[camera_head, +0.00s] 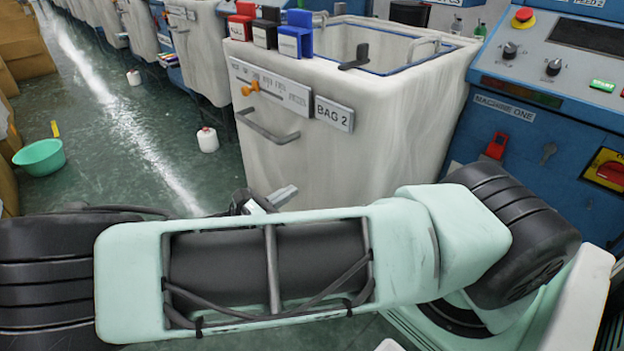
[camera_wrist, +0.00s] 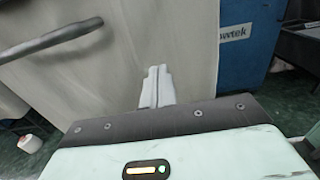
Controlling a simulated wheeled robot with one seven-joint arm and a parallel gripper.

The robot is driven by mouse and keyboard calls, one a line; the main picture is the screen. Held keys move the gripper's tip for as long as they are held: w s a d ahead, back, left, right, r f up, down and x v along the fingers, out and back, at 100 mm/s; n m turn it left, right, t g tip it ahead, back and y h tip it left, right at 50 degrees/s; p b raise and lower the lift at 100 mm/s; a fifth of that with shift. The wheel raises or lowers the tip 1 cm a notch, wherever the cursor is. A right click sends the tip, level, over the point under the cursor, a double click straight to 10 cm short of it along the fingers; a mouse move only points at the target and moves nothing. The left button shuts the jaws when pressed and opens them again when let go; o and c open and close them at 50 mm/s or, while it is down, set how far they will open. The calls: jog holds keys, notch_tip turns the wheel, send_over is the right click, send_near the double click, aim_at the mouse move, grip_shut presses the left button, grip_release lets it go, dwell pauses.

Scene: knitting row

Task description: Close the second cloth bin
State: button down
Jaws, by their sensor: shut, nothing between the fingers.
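The second cloth bin, labelled BAG 2 (camera_head: 370,150), is a large whitish bin with a blue-edged open top in the head view. Its front has a grey bar handle (camera_head: 266,128) and an orange knob (camera_head: 250,88). The handle also shows at the upper left of the wrist view (camera_wrist: 55,38). In the wrist view my gripper (camera_wrist: 156,72) is shut and empty, pointing at the plain lower front of the bin, to the right of the handle. Whether the fingertips touch the bin cannot be told. In the head view my arm hides the bin's lower part.
A blue machine (camera_head: 540,118) with a control panel stands right of the bin. Red, black and blue clips (camera_head: 268,28) sit on the bin's rim. White cones (camera_head: 207,140) and a green bowl (camera_head: 40,157) lie on the floor at left. Floor between is mostly clear.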

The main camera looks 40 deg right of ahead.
aim_at(322, 173)
jog(key=d, duration=0.8)
jog(key=shift+w+d, duration=0.1)
jog(key=shift+d, duration=0.1)
